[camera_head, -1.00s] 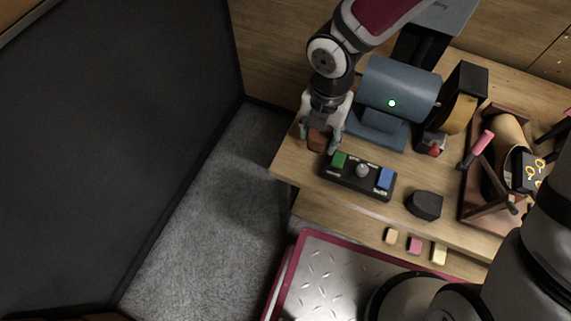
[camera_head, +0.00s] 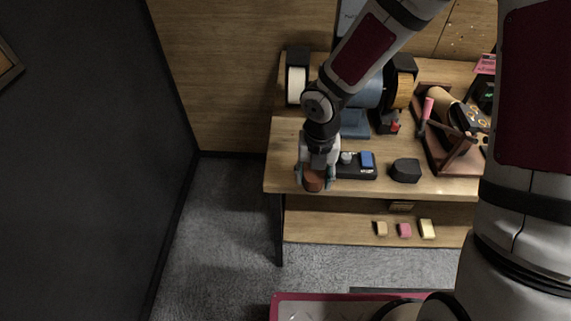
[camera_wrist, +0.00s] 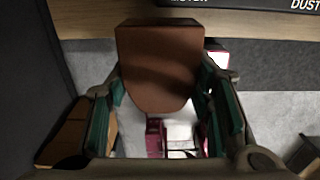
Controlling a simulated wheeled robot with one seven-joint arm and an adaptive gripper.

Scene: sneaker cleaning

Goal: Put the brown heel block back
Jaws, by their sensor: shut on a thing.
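The brown heel block (camera_wrist: 160,65) is between the teal-padded fingers of my gripper (camera_wrist: 163,112) in the wrist view. It has a flat top edge and a rounded lower end. In the head view my gripper (camera_head: 315,182) points down at the front left edge of the bench, shut on the brown heel block (camera_head: 313,184). The block is beside the left end of the black control box and appears clear of the bench top. A dark block (camera_head: 406,170) of similar shape sits on the bench to the right.
The bench (camera_head: 285,150) carries a blue grinder motor (camera_head: 366,95), the control box (camera_head: 357,172) and a wooden stand (camera_head: 447,158) with a roll. Several small blocks lie on the lower shelf (camera_head: 330,228). Carpet is clear left of the bench.

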